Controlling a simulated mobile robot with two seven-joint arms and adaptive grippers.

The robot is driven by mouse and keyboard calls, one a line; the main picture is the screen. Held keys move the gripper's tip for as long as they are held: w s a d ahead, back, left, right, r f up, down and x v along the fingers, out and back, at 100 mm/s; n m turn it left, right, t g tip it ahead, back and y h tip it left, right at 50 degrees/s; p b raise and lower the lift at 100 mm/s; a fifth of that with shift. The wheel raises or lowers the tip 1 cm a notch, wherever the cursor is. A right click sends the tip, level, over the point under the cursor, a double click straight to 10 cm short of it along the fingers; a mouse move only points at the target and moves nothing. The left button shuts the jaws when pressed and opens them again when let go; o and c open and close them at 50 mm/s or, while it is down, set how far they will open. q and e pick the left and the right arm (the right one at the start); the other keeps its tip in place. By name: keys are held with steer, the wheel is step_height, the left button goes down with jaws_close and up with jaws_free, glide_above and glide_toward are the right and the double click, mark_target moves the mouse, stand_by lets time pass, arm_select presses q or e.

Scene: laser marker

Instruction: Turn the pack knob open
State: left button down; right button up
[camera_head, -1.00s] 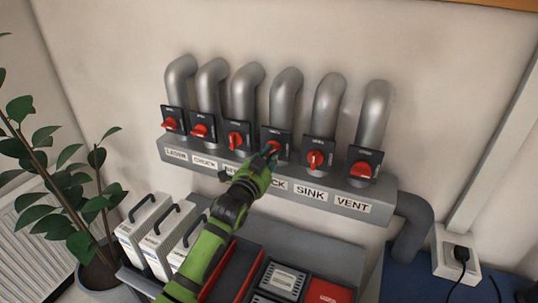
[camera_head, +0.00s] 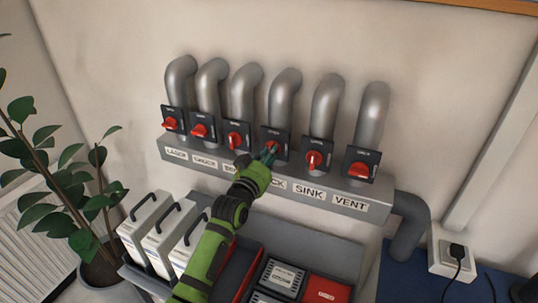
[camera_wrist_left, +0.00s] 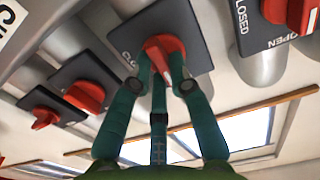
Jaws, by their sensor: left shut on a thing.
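The pack knob is a red handle on a dark square plate, fourth from the left in the row, above a label whose end reads "CK" (camera_head: 277,186). In the head view my left gripper (camera_head: 268,154) covers most of this knob. In the left wrist view the pack knob (camera_wrist_left: 165,45) shows red between the teal fingers of my left gripper (camera_wrist_left: 166,78), which are shut on it. The word on its plate is partly hidden there, so I cannot tell the knob's setting. My right gripper is not in view.
Similar red knobs flank it, such as the SINK knob (camera_head: 313,160) and the VENT knob (camera_head: 359,170), below grey pipes (camera_head: 327,103). A plant (camera_head: 72,195) is at left.

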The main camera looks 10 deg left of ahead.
arm_select(q)
steer(key=shift+n, duration=0.3)
steer(key=c, duration=1.1)
jaws_free()
steer(key=shift+c, duration=0.2)
steer(key=s+a, duration=0.2)
steer(key=s, duration=0.9)
steer(key=shift+s+a, duration=0.15)
steer(key=shift+s, duration=0.25)
steer(key=shift+f, duration=0.1)
